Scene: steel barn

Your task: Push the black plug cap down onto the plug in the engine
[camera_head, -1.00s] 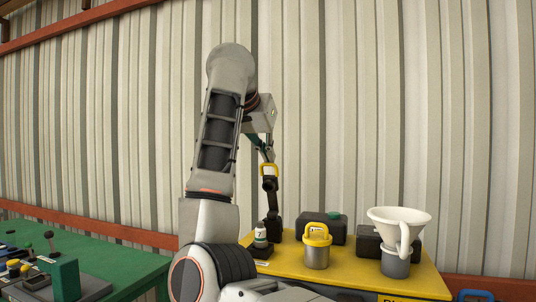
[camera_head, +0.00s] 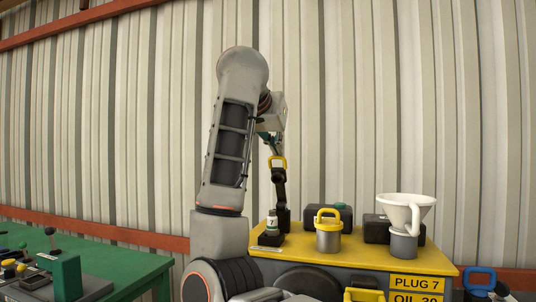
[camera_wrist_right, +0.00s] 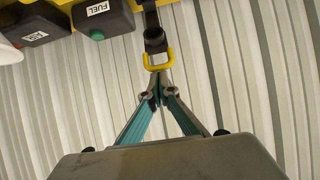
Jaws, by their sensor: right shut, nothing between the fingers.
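A black plug cap (camera_head: 279,175) with a yellow loop handle (camera_head: 277,162) stands up on a black stem at the back left of the yellow engine top (camera_head: 300,253). A small white plug (camera_head: 272,226) marked 7 sits in a black base just in front. The cap is above the plug and apart from it. My right gripper (camera_head: 274,150) is shut and empty, its fingertips close to the loop. In the right wrist view the loop (camera_wrist_right: 158,61) is just past the fingertips (camera_wrist_right: 158,88); whether they touch is unclear. My left gripper is not in view.
A green table (camera_head: 110,262) stands left. A corrugated wall (camera_head: 400,110) is behind.

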